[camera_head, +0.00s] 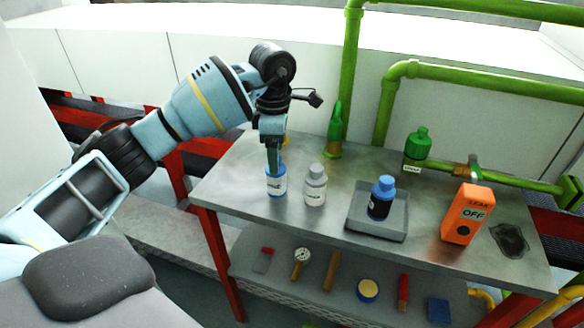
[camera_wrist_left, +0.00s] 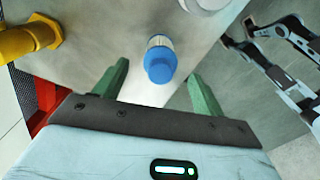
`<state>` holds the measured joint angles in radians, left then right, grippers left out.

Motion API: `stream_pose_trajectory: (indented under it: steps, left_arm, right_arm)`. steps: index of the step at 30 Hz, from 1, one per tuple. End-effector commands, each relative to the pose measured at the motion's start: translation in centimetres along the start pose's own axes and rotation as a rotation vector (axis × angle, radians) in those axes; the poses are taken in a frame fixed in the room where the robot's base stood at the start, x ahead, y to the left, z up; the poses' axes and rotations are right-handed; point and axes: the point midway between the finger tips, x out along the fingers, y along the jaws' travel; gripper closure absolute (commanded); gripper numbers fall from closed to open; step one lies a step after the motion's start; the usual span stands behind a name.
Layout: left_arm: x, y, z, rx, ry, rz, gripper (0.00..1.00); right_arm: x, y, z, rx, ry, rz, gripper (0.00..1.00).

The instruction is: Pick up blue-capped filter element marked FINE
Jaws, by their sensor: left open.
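A white-bodied element with a blue cap and base (camera_head: 276,187) stands upright at the left of the steel table. It also shows in the left wrist view (camera_wrist_left: 160,62). Its label is too small to read. My left gripper (camera_head: 273,165) points down over it, and its two green fingers (camera_wrist_left: 159,72) are apart, with the blue cap in line between them. I cannot tell how far down the fingers reach beside it. A second blue-capped element, dark-bodied (camera_head: 380,204), stands in a grey tray (camera_head: 357,222); its label is unreadable too. My right gripper is not in view.
A grey-white bottle (camera_head: 315,190) stands close to the right of the first element. A green bottle (camera_head: 416,147), an orange box marked OFF (camera_head: 467,213) and a dark stain (camera_head: 511,240) lie further right. Green pipes (camera_head: 470,80) run behind. Several tools lie on the lower shelf (camera_head: 283,284).

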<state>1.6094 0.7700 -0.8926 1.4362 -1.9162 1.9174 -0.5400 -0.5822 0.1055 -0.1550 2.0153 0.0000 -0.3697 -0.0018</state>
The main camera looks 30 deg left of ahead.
Motion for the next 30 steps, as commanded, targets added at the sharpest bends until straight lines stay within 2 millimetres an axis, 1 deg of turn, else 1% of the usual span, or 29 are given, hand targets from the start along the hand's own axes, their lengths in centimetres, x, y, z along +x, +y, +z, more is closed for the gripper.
stream_pose_trajectory:
  steps: [7,11,15,20,23,30]
  left_arm:
    - [0.2,0.0,0.0,0.000,0.000,-0.001,0.30]
    - [1.2,-0.1,0.0,0.000,0.001,-0.004,0.30]
    - [2.5,0.0,0.0,0.000,0.000,-0.003,0.30]
    - [2.8,0.0,0.0,-0.001,0.000,-0.001,0.30]
    - [3.7,0.0,0.0,-0.001,0.000,-0.003,0.30]
    - [7.0,0.1,0.0,0.000,-0.001,-0.003,0.30]
  right_arm:
    - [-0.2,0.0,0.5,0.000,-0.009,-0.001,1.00]
    - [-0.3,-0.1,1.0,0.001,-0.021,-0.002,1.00]
    - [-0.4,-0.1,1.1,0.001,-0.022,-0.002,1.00]
    - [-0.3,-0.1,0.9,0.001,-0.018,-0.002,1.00]
    - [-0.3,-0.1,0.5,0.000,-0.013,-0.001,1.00]
    - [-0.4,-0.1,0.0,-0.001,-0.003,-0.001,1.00]
